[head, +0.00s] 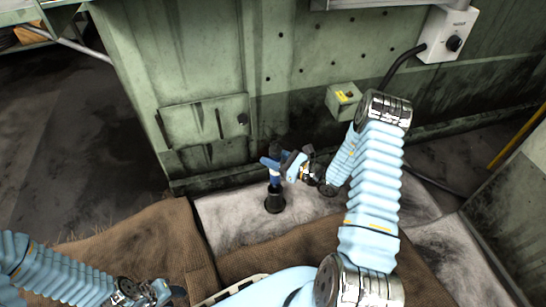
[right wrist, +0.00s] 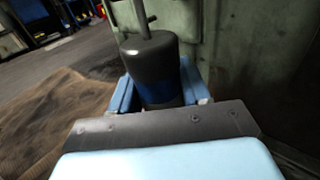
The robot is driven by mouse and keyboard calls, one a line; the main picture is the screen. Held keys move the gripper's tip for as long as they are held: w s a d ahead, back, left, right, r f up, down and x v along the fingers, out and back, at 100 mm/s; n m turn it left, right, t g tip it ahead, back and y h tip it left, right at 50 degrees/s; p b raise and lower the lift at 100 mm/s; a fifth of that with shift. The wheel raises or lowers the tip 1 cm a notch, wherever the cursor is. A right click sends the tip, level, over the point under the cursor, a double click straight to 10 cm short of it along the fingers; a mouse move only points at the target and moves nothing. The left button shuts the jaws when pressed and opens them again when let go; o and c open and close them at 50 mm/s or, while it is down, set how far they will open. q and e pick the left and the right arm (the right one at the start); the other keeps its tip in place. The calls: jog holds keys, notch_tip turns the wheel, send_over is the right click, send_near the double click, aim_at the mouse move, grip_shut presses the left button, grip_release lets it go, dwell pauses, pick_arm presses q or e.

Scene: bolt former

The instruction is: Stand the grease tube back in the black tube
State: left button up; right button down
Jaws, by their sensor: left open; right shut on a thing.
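The grease tube (head: 276,152) is dark with a blue band and stands about upright in the head view. My right gripper (head: 278,166) is shut on it, with one blue finger on each side. In the right wrist view the grease tube (right wrist: 150,62) sits between the fingers, with a thin rod at its top. The black tube (head: 275,203) stands on the pale floor directly below the gripper. The grease tube's lower end meets its top in the picture; I cannot tell whether it is inside. My left gripper (head: 174,294) is open and empty at the bottom left.
A green machine wall (head: 200,90) with a panel rises close behind the black tube. A small green box (head: 343,100) and a grey switch box (head: 447,36) are fixed to it. Brown matting (head: 150,240) lies in front and to the left. The pale floor beside the black tube is clear.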

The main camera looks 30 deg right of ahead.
aim_at(273, 176)
jog(key=shift+f+b, duration=1.15)
jog(key=shift+f, duration=0.45)
dwell(0.3)
jog(key=shift+f+b, duration=1.95)
jog(key=shift+f, duration=0.6)
jog(key=shift+f+b, duration=0.4)
jog(key=shift+f, duration=0.5)
jog(key=shift+c, duration=2.3)
grip_release()
